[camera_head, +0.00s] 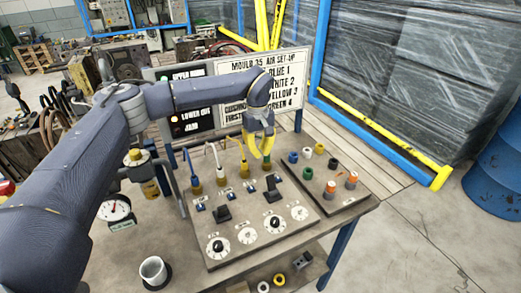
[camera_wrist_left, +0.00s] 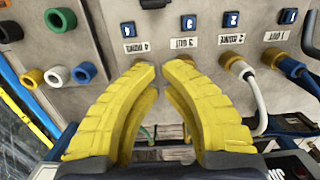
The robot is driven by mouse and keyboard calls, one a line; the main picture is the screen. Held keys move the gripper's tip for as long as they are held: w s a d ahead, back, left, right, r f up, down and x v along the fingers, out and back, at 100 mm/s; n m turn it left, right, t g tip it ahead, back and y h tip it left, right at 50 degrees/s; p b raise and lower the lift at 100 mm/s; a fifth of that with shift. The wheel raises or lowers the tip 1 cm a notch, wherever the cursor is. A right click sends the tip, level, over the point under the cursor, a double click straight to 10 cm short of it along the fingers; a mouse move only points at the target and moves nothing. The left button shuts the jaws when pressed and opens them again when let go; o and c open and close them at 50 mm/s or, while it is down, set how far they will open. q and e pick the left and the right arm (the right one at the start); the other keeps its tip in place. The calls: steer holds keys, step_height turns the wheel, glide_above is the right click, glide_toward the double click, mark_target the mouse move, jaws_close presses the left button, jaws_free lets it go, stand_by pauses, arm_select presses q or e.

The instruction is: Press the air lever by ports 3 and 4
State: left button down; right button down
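The grey air panel (camera_head: 228,250) lies on the bench. A black lever (camera_head: 271,188) stands on its right half, by the two right-hand ports, and another black lever (camera_head: 222,213) on its left half. In the left wrist view the black lever by ports 3 and 4 (camera_wrist_left: 153,4) is cut off at the top edge. The port 3 label (camera_wrist_left: 184,43) and port 4 label (camera_wrist_left: 136,47) show there. My left gripper (camera_head: 262,157) is above the back right of the panel, apart from the lever; in the wrist view its yellow fingertips (camera_wrist_left: 162,66) almost meet, with nothing between them. My right gripper is not in view.
Hoses rise from the ports, including a white hose (camera_wrist_left: 259,100). Dials (camera_head: 275,223) line the panel's front. Coloured rings (camera_head: 308,173) stand to the right. A set-up board (camera_head: 303,68) stands behind. A gauge (camera_head: 116,210) and a white cup (camera_head: 152,268) are at left.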

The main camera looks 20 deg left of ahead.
mark_target(272, 186)
arm_select(q)
steer(key=f, duration=0.7)
steer(key=shift+s+d, duration=0.3)
steer(key=shift+s+d+r, duration=0.5)
steer(key=shift+s+d, duration=0.15)
steer(key=shift+s, duration=0.1)
steer(key=shift+s+d+r, duration=0.35)
steer(key=shift+s+d, duration=0.1)
steer(key=shift+s, duration=0.05)
steer(key=shift+d, duration=0.15)
